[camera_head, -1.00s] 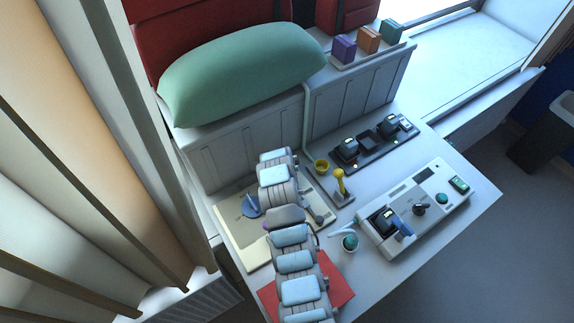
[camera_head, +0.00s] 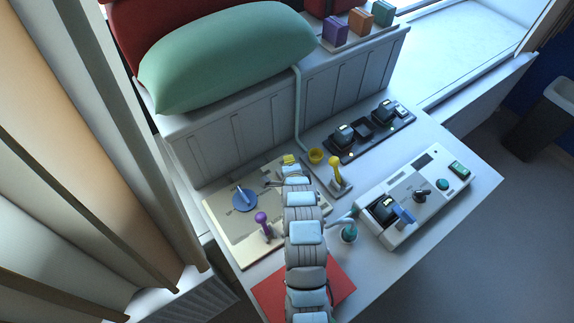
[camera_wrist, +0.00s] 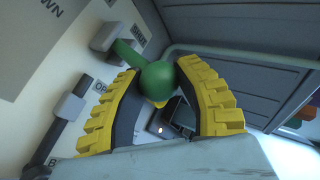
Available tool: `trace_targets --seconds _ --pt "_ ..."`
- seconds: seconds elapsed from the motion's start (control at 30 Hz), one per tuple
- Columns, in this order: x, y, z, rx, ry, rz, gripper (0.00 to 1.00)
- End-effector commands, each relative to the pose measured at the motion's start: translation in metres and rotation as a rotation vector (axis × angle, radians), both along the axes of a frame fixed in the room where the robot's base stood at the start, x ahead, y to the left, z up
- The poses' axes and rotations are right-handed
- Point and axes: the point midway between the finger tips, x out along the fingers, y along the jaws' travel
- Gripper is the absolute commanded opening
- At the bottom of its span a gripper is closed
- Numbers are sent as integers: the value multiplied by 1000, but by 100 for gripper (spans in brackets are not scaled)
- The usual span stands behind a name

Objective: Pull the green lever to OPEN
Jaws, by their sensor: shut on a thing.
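The green lever (camera_wrist: 157,78) shows in the wrist view as a round green knob on a short green stem. The stem runs up and left to a grey block on a pale panel. My gripper (camera_wrist: 160,88) has yellow ribbed fingers on both sides of the knob and is shut on it. Part of a label starting "OP" is printed on the panel; the rest is hidden. In the head view my gripper (camera_head: 289,160) is at the far edge of the cream panel (camera_head: 222,210). The green lever is hidden there.
On the cream panel are a blue dial (camera_head: 243,199) and a purple-knobbed lever (camera_head: 262,219). A white control box (camera_head: 415,200) is further right. A grey wall rises behind the panel.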

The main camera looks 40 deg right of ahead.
Motion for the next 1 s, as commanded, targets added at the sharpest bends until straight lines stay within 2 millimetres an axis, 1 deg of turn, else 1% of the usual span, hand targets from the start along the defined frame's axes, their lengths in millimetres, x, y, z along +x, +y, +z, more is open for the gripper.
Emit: trace_targets --seconds 0.03,0.4,0.9,0.93,0.97,1.0 --pt "-6 0 -8 3 -8 -4 0" --pt "-14 0 -8 -3 -27 -4 0" --pt "-15 0 -6 -6 -29 -5 0" --pt "-15 0 -5 -6 -29 -5 39" --pt "-15 0 -5 -6 -29 -5 48" --pt "-15 0 -5 -6 -29 -5 59"
